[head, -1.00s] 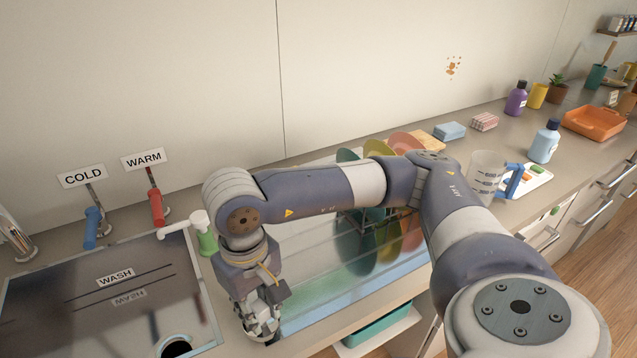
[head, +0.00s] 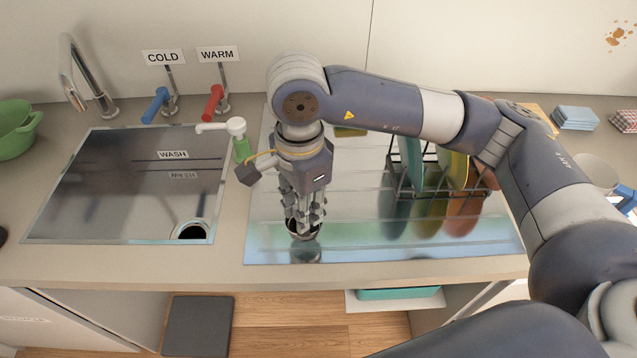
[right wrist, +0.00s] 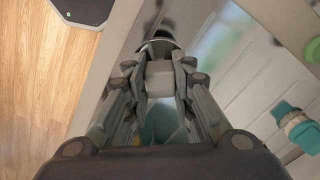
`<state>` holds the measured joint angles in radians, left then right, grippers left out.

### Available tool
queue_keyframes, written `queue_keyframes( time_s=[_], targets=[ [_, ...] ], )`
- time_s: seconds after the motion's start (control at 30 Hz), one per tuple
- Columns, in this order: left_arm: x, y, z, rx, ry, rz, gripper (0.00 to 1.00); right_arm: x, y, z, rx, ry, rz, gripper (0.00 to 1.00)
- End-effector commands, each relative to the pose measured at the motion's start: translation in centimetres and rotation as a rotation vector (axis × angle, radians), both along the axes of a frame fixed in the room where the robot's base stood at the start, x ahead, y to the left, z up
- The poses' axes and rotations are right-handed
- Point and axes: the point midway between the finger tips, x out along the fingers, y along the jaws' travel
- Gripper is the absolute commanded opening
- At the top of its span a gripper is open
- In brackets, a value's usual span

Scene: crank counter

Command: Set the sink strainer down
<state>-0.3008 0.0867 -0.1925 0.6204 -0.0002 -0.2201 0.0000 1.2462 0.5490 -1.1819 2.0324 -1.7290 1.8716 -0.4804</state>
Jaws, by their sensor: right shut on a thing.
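My right gripper (head: 303,224) points down over the front left part of the shiny drainboard (head: 400,246). It is shut on the sink strainer (head: 302,234), a small round metal piece mostly hidden by the fingers. The strainer is at or just above the drainboard surface; I cannot tell if it touches. In the right wrist view the fingertips of the gripper (right wrist: 160,62) close around the strainer (right wrist: 160,45), which shows as a dark rounded rim. The sink (head: 120,205) with its dark round drain hole (head: 192,231) is to the left. My left gripper is not in view.
A dish rack (head: 437,168) with coloured plates stands on the drainboard to the right. A white and green dispenser (head: 238,140) stands behind the gripper to the left. Blue and red tap levers (head: 214,103) are at the back. The front of the drainboard is clear.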

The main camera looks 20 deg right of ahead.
Motion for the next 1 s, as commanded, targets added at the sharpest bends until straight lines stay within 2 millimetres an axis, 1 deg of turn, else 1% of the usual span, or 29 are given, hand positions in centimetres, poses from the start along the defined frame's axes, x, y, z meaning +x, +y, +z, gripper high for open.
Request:
queue_keyframes(
  time_s=[0.03,0.2,0.3,0.47,0.57,0.67,1.0],
  targets=[
    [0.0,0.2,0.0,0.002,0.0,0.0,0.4,0.1,0.9,0.2,0.0,0.0,-0.08,0.0],
    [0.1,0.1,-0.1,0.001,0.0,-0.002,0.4,0.4,3.2,0.8,-0.005,0.001,-0.357,0.0],
    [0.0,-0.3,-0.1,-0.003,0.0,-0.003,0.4,0.5,4.1,1.0,-0.007,0.001,-0.474,0.0],
    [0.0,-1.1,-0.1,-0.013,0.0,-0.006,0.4,0.6,4.8,1.3,-0.009,0.0,-0.576,0.0],
    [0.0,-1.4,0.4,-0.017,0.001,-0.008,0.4,1.3,4.1,1.4,-0.011,0.002,-0.601,0.0],
    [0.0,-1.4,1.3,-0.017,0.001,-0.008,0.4,2.9,2.4,1.4,-0.013,0.001,-0.607,0.0],
    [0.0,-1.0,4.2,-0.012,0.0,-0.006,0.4,9.3,-3.9,0.6,-0.012,0.003,-0.603,0.0]
  ],
)
